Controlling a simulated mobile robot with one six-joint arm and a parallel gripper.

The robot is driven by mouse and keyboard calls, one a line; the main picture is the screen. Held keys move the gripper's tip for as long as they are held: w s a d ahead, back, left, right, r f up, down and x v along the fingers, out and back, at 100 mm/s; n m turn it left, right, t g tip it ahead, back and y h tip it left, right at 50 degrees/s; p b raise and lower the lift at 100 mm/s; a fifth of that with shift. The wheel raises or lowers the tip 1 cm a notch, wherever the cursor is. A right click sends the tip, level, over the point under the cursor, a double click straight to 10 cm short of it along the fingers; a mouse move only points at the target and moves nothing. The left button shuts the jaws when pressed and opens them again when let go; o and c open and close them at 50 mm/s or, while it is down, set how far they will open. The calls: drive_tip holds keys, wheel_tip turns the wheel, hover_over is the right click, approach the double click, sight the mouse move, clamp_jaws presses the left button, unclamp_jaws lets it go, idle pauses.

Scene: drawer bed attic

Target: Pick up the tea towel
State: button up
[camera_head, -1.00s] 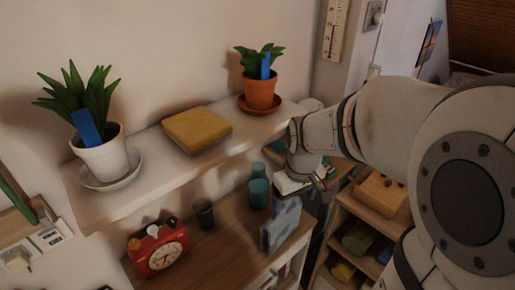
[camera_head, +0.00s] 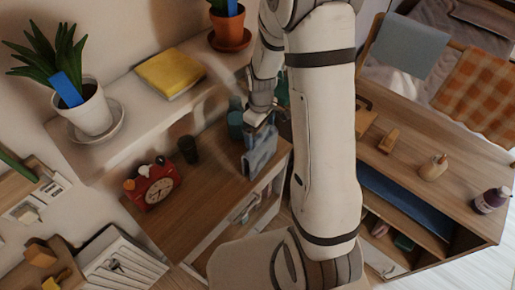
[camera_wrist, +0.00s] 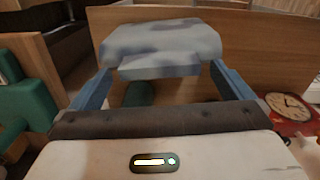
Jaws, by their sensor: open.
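A blue-grey mottled cloth (camera_head: 260,152), which looks like the tea towel, is at the right end of the wooden cabinet top. In the wrist view the cloth (camera_wrist: 160,42) shows as a folded, draped shape at and beyond my fingertips. My gripper (camera_head: 259,118) is just above the cloth in the head view. In the wrist view my gripper (camera_wrist: 160,70) is open, with a blue finger on each side of the cloth's lower part. I cannot tell whether the fingers touch it.
A red clock (camera_head: 153,184), a dark cup (camera_head: 188,148) and a teal container (camera_head: 236,118) stand on the cabinet. Above is a white shelf (camera_head: 140,105) with plants and a yellow folded item (camera_head: 171,72). A desk (camera_head: 425,165) with small objects is at right.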

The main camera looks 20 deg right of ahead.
drive_tip(key=shift+f, duration=1.3)
drive_tip(key=shift+s, duration=0.1)
drive_tip(key=shift+c, duration=0.2)
drive_tip(key=c, duration=1.1)
drive_tip(key=shift+r, duration=0.15)
drive_tip(key=shift+c, duration=0.2)
